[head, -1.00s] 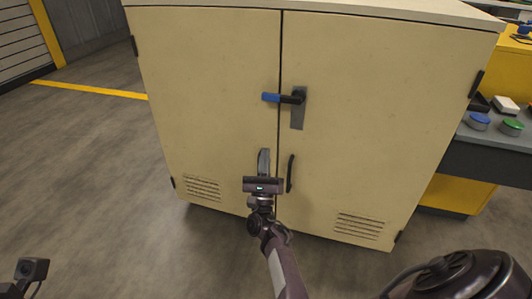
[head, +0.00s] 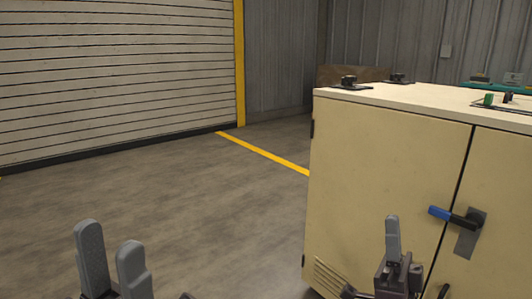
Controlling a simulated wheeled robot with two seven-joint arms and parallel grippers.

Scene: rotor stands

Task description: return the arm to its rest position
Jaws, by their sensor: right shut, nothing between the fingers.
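My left gripper (head: 109,240) is in the head view at the bottom left, pointing up over bare floor. Its two grey fingers stand apart with nothing between them. My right gripper (head: 392,222) is at the bottom right, in front of the cabinet's left door in the picture. Its grey fingers are together and hold nothing. The arm links behind both grippers are mostly out of the picture.
The cream cabinet (head: 378,160) stands at the right with its doors closed. Its blue-tipped handle (head: 440,213) sticks out to the right of my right gripper. Small dark stands (head: 349,83) are on its top. Open floor (head: 200,210) lies to the left, before a slatted shutter (head: 110,70).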

